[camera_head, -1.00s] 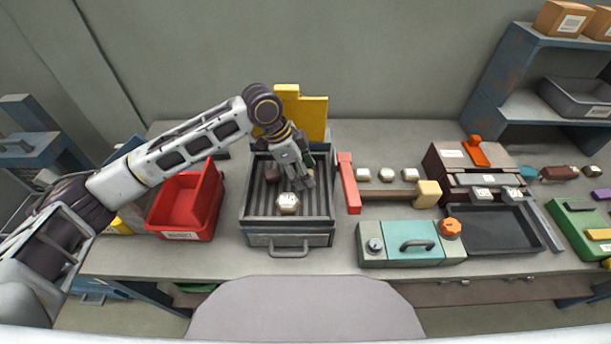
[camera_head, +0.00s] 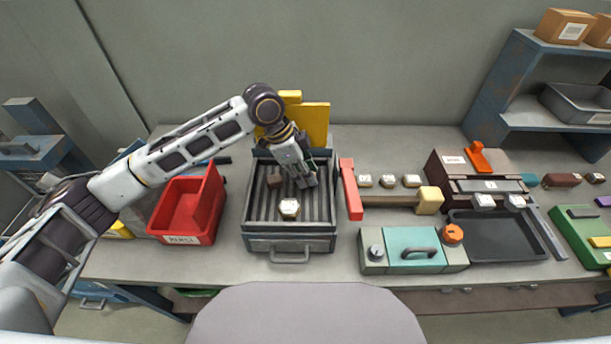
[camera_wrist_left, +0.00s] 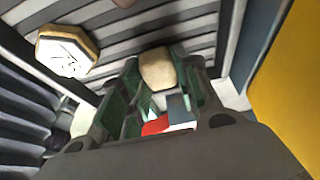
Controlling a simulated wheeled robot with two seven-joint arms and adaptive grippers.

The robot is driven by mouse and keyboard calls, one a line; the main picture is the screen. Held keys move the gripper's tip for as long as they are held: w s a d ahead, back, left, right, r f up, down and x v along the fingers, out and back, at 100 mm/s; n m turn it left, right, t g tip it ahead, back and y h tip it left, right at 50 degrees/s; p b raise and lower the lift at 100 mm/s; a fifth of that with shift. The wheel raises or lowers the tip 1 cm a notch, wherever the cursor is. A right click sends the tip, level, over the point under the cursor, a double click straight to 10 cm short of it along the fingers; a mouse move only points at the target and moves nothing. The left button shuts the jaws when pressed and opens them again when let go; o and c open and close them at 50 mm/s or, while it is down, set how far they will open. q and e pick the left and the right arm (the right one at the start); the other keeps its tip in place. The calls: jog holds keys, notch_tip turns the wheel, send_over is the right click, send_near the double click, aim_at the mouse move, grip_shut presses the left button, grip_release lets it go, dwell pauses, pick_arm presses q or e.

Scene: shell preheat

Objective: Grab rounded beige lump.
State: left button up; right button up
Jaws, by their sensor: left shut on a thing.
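The rounded beige lump (camera_wrist_left: 158,69) is between the fingertips of my left gripper in the left wrist view. My left gripper (camera_head: 309,182) is shut on it, low in the ribbed grey tray (camera_head: 290,243). In the head view the fingers hide the lump. I cannot tell whether the lump still touches the tray's ribs. An eight-sided beige piece with a white marked top (camera_head: 289,209) lies in the tray nearer the front; it also shows in the left wrist view (camera_wrist_left: 67,52). A dark brown lump (camera_head: 275,181) lies left of the gripper. My right gripper is out of view.
A red bin (camera_head: 190,210) stands left of the tray. A yellow block (camera_head: 312,122) stands behind it. A red bar (camera_head: 350,188) and several small pale pieces (camera_head: 388,181) are to the right, with a teal-lidded box (camera_head: 412,246) in front of them.

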pick_arm(q)
notch_tip(320, 180, up, 9)
jog(key=shift+f, duration=0.2)
dwell(0.8)
